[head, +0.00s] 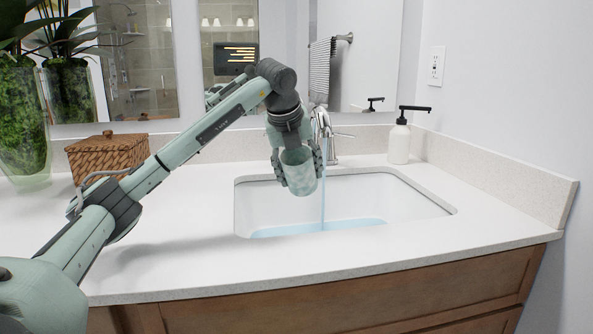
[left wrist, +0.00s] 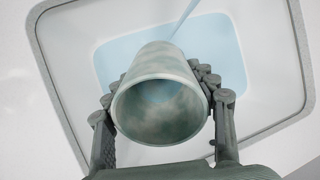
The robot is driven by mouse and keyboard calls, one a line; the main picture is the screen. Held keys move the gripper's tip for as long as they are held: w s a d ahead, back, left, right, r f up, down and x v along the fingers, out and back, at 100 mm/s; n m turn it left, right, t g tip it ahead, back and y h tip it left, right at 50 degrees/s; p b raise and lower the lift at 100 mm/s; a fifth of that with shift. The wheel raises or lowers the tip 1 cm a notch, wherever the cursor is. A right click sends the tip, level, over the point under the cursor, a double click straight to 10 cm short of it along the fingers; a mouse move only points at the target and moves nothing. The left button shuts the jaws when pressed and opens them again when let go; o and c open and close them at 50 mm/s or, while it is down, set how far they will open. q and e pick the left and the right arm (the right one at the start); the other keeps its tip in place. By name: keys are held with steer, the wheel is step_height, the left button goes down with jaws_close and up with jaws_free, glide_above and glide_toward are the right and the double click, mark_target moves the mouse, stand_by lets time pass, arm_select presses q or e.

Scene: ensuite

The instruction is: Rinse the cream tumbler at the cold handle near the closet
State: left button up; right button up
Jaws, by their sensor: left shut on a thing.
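The tumbler (head: 300,173) is pale grey-green and mottled, rather than plain cream. My left gripper (head: 297,168) is shut around its sides and holds it over the left part of the sink, above the water. In the left wrist view the tumbler (left wrist: 160,106) sits between both fingers with its open mouth towards the camera. The chrome faucet (head: 322,122) is running, and its thin stream (head: 323,205) falls just right of the tumbler in the head view. A lever handle (head: 344,135) shows right of the spout. Any handle on the left is hidden behind my gripper. My right gripper is not in view.
The white sink (head: 410,200) has shallow bluish water (head: 350,223) in it. A soap pump bottle (head: 399,142) stands behind its right side. A wicker box (head: 106,155) and a glass plant vase (head: 22,125) stand at left. The front counter (head: 220,272) is clear.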

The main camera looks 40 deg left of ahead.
arm_select(q)
steer(key=w, duration=0.2)
steer(key=w+a+p, duration=0.1)
steer(key=w, duration=0.1)
steer(key=shift+f, duration=0.3)
steer(key=w+a+f+p, duration=0.1)
steer(key=w+a+p, duration=0.1)
steer(key=w, duration=0.4)
steer(key=shift+w+f+p, duration=0.2)
steer(key=shift+f+p, duration=0.05)
steer(key=shift+p, duration=0.35)
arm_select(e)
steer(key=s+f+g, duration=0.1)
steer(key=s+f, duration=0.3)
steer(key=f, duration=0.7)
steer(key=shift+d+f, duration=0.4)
arm_select(q)
steer(key=shift+d, duration=0.1)
steer(key=shift+w+d, duration=0.15)
steer(key=shift+d, duration=0.35)
steer(key=shift+a, duration=0.15)
steer(key=shift+a, duration=0.45)
